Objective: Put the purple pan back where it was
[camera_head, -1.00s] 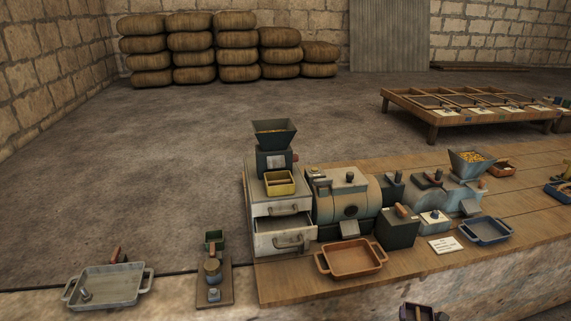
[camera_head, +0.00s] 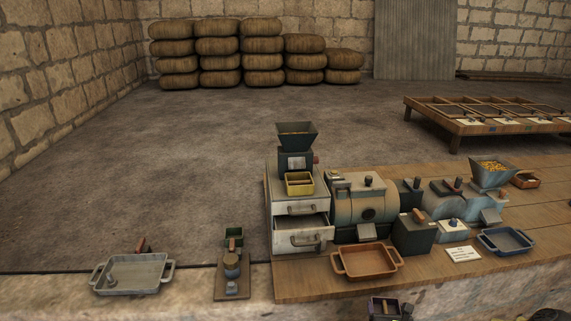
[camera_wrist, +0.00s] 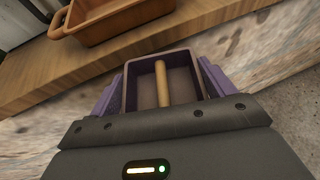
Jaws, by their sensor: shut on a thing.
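The purple pan (camera_wrist: 165,60) is in my gripper (camera_wrist: 163,88) in the wrist view. It is a small open box with purple at its sides, a dark inside and a tan wooden rod lying across it. The pan also shows at the bottom edge of the head view (camera_head: 381,310), in front of the wooden bench and clear of its top.
An orange-brown tray (camera_head: 367,263) sits near the front edge of the wooden bench (camera_head: 310,290). A blue tray (camera_head: 505,241) and a white card (camera_head: 463,254) are to its right. A grey tray (camera_head: 130,276) is on the stone ledge at left. Machines fill the bench behind.

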